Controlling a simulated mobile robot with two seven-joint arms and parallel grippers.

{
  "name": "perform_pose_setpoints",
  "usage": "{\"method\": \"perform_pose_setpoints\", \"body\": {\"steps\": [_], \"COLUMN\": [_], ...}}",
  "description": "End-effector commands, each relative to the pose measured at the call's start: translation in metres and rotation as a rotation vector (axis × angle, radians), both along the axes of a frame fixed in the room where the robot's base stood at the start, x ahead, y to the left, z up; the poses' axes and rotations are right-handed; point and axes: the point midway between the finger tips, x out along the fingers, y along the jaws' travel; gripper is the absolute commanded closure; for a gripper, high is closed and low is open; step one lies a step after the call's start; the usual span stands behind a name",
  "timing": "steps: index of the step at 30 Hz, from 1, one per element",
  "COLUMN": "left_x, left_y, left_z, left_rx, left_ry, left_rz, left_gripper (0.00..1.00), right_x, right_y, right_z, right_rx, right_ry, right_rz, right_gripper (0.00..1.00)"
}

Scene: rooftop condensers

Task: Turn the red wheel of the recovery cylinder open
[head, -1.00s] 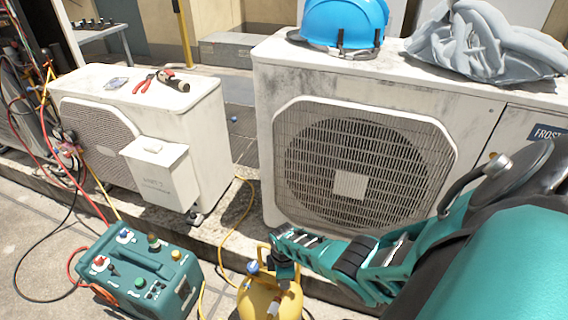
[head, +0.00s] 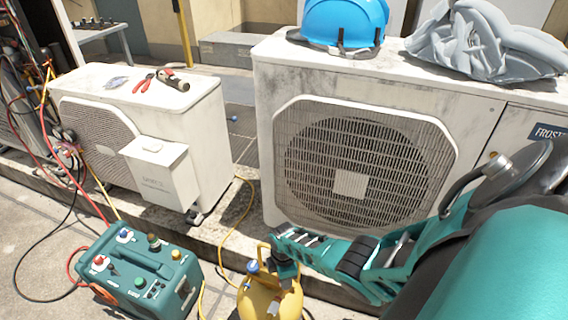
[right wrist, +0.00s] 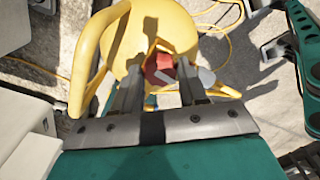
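The yellow recovery cylinder (head: 268,298) stands at the bottom middle of the head view, its collar handle rising around the valve. Its red wheel (right wrist: 160,69) shows in the right wrist view, between the fingertips of my right gripper (right wrist: 159,80). The fingers are apart, with a narrow gap visible on each side of the wheel. In the head view my right gripper (head: 282,258) reaches in from the right over the cylinder top and hides the wheel. A blue knob (head: 252,267) sits beside it on the cylinder. My left gripper is not seen in the head view.
A teal recovery machine (head: 140,270) with hoses stands left of the cylinder. Two white condensers, the small one (head: 205,130) and the large one (head: 265,130), stand behind on a curb. A yellow hose (head: 236,222) runs on the ground near the cylinder.

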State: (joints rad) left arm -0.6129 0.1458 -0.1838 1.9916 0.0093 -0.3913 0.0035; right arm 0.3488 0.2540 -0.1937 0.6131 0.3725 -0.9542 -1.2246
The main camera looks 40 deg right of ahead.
Motion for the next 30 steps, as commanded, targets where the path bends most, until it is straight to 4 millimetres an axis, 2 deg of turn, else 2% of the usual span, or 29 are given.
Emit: {"method": "perform_pose_setpoints", "body": {"steps": [1, 6, 13, 17, 20, 30], "left_x": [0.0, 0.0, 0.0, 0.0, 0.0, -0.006], "left_y": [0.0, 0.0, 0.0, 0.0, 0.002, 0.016], "left_z": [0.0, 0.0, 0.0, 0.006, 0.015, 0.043], "left_rx": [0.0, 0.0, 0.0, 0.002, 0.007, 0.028], "left_ry": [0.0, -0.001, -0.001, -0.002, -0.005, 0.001], "left_rz": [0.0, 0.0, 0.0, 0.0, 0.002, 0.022], "left_gripper": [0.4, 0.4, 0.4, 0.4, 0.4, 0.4], "right_x": [0.0, 0.0, 0.0, 0.0, -0.001, 0.0], "right_y": [0.0, 0.0, 0.0, 0.0, 0.0, 0.0], "right_z": [0.0, 0.0, 0.0, 0.008, 0.023, 0.095], "right_rx": [0.001, 0.0, 0.0, 0.0, 0.0, 0.0], "right_ry": [0.0, 0.0, 0.001, 0.0, 0.001, -0.001], "right_rz": [0.0, -0.001, -0.001, -0.001, 0.0, 0.001], "right_gripper": [0.53, 0.36, 0.36, 0.36, 0.36, 0.36]}}
